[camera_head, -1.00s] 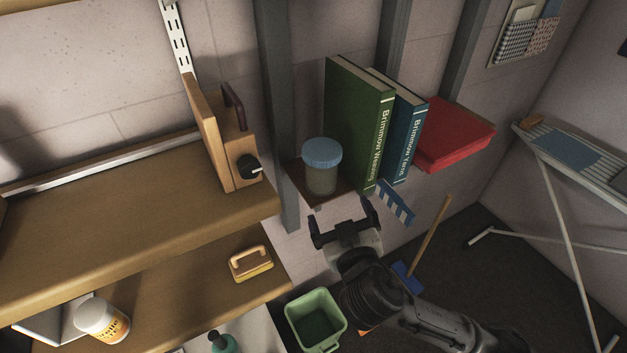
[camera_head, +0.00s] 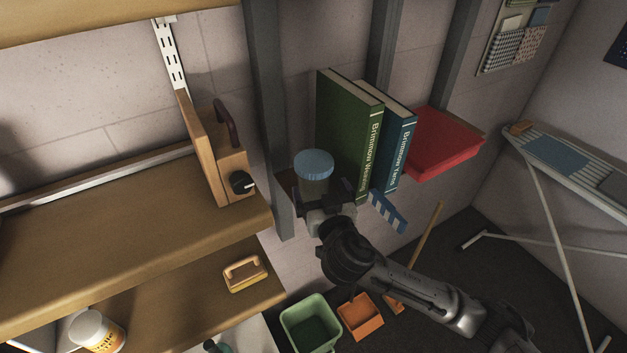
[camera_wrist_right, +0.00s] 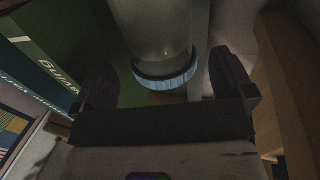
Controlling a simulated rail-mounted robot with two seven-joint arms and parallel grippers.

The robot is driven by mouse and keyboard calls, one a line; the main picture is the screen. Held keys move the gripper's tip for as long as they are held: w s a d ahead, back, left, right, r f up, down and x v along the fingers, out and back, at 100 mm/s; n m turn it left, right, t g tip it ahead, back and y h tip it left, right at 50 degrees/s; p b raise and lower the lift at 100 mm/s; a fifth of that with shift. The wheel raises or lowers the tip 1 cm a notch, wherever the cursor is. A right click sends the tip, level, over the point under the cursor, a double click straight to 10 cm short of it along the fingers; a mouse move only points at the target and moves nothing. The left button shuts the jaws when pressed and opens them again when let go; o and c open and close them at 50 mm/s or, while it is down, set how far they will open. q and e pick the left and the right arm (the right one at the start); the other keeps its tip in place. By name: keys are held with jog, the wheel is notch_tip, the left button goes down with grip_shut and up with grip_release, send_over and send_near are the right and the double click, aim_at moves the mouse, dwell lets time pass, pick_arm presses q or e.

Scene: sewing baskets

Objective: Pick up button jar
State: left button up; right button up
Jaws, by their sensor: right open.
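The button jar (camera_head: 314,166) has a blue ribbed lid and a clear greyish body. It stands upright on a small dark shelf beside the green book. My right gripper (camera_head: 325,197) is at the front of the jar, and its wrist hides the lower part of the jar. In the right wrist view the jar (camera_wrist_right: 160,35) appears upside down, with its blue lid toward the fingers. The open right gripper (camera_wrist_right: 163,88) has one finger on each side of the jar, with visible gaps. My left gripper is not in view.
A green book (camera_head: 345,125) and a blue book (camera_head: 398,150) stand right of the jar. A grey post (camera_head: 268,120) rises close on its left. A red box (camera_head: 440,145) lies further right. A wooden shelf (camera_head: 120,220) fills the left. Green (camera_head: 310,325) and orange (camera_head: 360,315) bins are below.

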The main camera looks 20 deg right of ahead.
aim_at(318, 185)
jog(key=shift+w+p, duration=0.3)
jog(key=shift+w, duration=0.15)
jog(key=w+p, duration=0.1)
jog(key=w, duration=0.2)
jog(key=shift+w+d, duration=0.1)
jog(key=shift+d, duration=0.1)
jog(key=shift+w+d+f+p, duration=0.1)
jog(key=shift+w+p, duration=0.2)
jog(key=shift+w, duration=0.3)
jog(key=shift+c, duration=0.5)
jog(key=c, duration=1)
jog(key=shift+o, duration=0.2)
